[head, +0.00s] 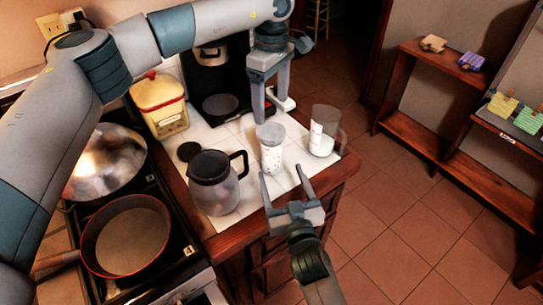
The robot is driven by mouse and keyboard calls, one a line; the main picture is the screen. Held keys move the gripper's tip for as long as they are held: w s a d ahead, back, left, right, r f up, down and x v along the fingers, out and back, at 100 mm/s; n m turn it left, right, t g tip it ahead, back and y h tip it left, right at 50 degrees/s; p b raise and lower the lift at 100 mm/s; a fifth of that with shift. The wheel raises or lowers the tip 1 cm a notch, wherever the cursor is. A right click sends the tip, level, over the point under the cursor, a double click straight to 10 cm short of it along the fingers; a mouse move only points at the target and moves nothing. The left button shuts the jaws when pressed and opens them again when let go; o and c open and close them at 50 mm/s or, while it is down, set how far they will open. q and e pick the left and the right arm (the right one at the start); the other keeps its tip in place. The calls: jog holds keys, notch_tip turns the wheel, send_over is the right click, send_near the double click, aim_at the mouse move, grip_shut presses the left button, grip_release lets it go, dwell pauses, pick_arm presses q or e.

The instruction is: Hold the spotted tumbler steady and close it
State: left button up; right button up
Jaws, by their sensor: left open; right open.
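The spotted tumbler (271,156) stands upright near the middle of the white tiled counter. It is pale with dark spots, and its upper part looks translucent; whether a lid sits on it I cannot tell. My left gripper (272,110) points down with its fingers apart, just behind and above the tumbler. My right gripper (283,173) reaches up from the counter's front edge, fingers open and spread on the near side of the tumbler. Neither gripper visibly holds anything. A small dark disc (188,151) lies on the counter at the left.
A coffee pot (214,190) stands left of the tumbler, and a clear pitcher (323,135) with white contents stands right. A yellow canister (160,105) and coffee maker (215,80) are behind. The stove with a red-rimmed pan (126,242) is at left. Open floor lies right.

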aim_at(274, 155)
jog(key=x, duration=1.1)
jog(key=shift+w, duration=0.2)
